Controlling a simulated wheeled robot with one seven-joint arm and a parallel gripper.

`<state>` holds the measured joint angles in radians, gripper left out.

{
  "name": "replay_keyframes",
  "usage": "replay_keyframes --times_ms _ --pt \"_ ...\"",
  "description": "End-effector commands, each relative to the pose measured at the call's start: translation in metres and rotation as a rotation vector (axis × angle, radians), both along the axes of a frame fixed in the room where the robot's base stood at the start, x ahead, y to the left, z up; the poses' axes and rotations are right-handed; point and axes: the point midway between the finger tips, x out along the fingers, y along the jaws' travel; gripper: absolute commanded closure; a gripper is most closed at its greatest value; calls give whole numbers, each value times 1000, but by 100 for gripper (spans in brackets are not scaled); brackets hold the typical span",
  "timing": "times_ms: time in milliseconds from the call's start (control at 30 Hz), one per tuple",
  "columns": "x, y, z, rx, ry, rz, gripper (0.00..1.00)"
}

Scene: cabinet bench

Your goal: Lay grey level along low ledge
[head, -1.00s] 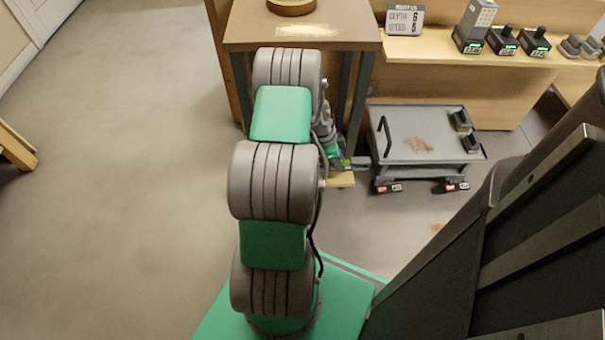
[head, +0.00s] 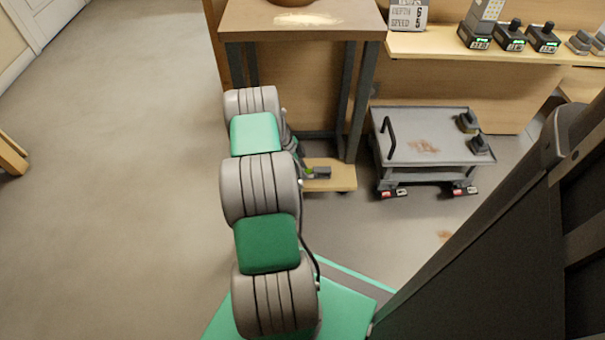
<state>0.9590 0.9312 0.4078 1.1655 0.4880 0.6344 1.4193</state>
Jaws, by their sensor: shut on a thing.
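My gripper (head: 311,172) is at the lower end of my arm, partly hidden behind the arm links. A short dark grey piece shows at its tip, over or on the low ledge (head: 342,180), a pale wooden board near the floor under the brown table. I take the grey level to be what the jaws are shut on. Its full length is hidden, and I cannot tell it apart from the fingers. I cannot tell whether it touches the ledge.
The brown table (head: 345,25) with dark legs stands above the ledge. A grey cart (head: 420,140) with black handle and two dark items is to the right. A wooden shelf (head: 430,45) behind holds several battery-like blocks and a sign (head: 408,16).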

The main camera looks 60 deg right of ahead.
Motion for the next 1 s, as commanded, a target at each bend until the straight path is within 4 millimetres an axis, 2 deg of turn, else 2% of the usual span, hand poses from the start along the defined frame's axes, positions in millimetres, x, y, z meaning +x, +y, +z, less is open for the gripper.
replay_keyframes --times_ms 267,300,533,833,933,1000 --pt "0 0 -3 -1 0 0 100" --pt "0 0 -1 0 0 0 72" --pt "0 0 -1 0 0 1 53" --pt "0 0 5 0 0 1 53" --pt "5 2 20 -1 -2 2 53" --pt "11 4 36 -2 -2 3 53"
